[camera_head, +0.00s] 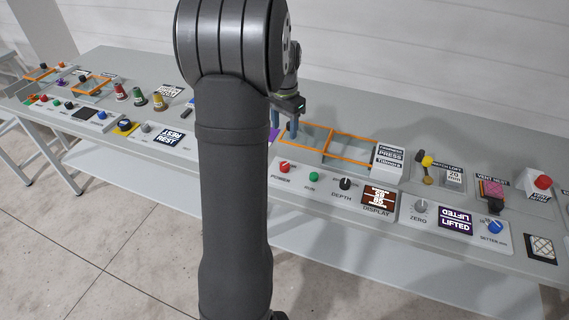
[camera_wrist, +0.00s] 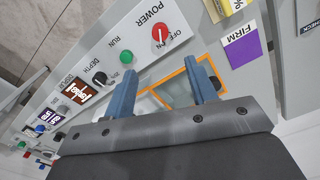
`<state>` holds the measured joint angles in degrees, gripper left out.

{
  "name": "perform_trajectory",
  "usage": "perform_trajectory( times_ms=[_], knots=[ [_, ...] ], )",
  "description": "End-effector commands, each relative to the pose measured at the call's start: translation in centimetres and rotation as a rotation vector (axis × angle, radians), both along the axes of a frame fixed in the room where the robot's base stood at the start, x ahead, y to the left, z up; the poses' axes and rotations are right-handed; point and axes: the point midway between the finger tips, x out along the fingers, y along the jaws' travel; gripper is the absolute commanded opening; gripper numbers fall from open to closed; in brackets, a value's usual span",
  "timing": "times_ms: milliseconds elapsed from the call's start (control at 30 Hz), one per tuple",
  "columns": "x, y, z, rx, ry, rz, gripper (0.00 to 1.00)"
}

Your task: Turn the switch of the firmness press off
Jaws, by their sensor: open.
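The firmness press panel carries a red POWER switch (camera_head: 284,167), a round knob with a pale pointer line. The switch also shows in the wrist view (camera_wrist: 160,34), with OFF and ON printed beside it; I cannot tell surely which mark the pointer meets. The press's brown display (camera_head: 378,197) is lit with white characters. My gripper (camera_head: 285,127) is open and empty, with its blue fingers above the orange-framed tray behind the panel. In the wrist view, my gripper (camera_wrist: 161,70) has its fingers apart, and the switch lies beyond their tips, not touched.
A green RUN button (camera_head: 314,177) and black DEPTH knob (camera_head: 345,184) sit right of the switch. The orange-framed tray (camera_head: 352,147) and the press sign (camera_head: 388,158) stand behind. A purple FIRM card (camera_wrist: 240,47) lies near one finger. My arm hides part of the bench.

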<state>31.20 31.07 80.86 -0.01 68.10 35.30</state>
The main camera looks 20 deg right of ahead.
Motion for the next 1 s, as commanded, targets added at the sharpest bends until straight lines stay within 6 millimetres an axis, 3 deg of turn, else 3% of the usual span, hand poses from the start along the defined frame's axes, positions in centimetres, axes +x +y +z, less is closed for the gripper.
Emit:
perform_trajectory(
  times_ms=[600, 800, 1000],
  knots=[
    [-0.1, 0.0, -12.9, 0.002, 0.003, 0.002, 0.52],
    [0.0, 0.0, -15.1, 0.001, 0.000, 0.002, 0.52],
    [0.0, 0.0, -15.6, 0.000, 0.000, 0.002, 0.52]
  ],
)
